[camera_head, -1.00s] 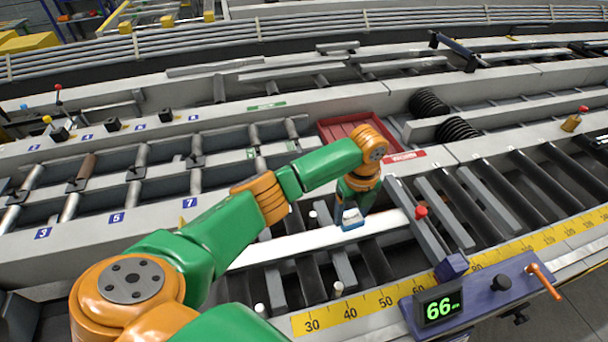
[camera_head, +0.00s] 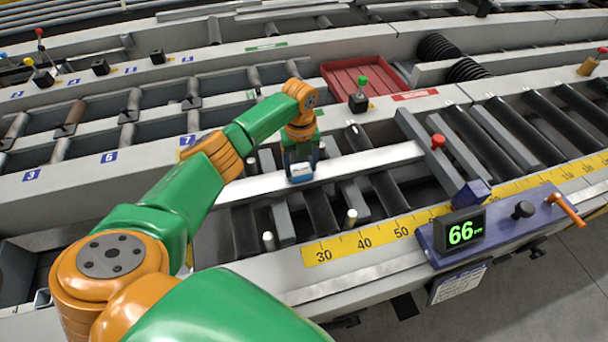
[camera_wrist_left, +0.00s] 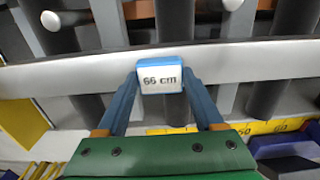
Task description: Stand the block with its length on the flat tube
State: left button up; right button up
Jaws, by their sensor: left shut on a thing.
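The block (camera_head: 301,172) is small, white on its labelled face and blue around it. In the left wrist view the block (camera_wrist_left: 161,78) reads "66 cm". My left gripper (camera_head: 301,166) is shut on it, one blue finger at each side. The flat tube (camera_head: 375,162) is a long pale bar lying across the rollers. The block is over the tube, left of its right end; I cannot tell if it touches. The tube (camera_wrist_left: 70,88) runs across behind the block in the wrist view. My right gripper is not in view.
A grey stop bar with a red knob (camera_head: 438,141) is at the tube's right end. A yellow scale (camera_head: 365,242) runs along the front. A green display (camera_head: 462,233) reads 66. Short white-topped posts (camera_head: 351,217) stand in front of the tube. A red tray (camera_head: 352,76) lies behind.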

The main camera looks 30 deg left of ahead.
aim_at(300, 169)
pick_arm(q)
jog(key=shift+d+r, duration=0.15)
jog(key=o, duration=1.4)
jog(key=shift+a+f, duration=0.2)
jog(key=shift+a, duration=0.15)
jog(key=shift+c, duration=0.2)
jog(key=shift+d, duration=0.15)
notch_tip(300, 169, up, 12)
jog(key=shift+r, duration=0.15)
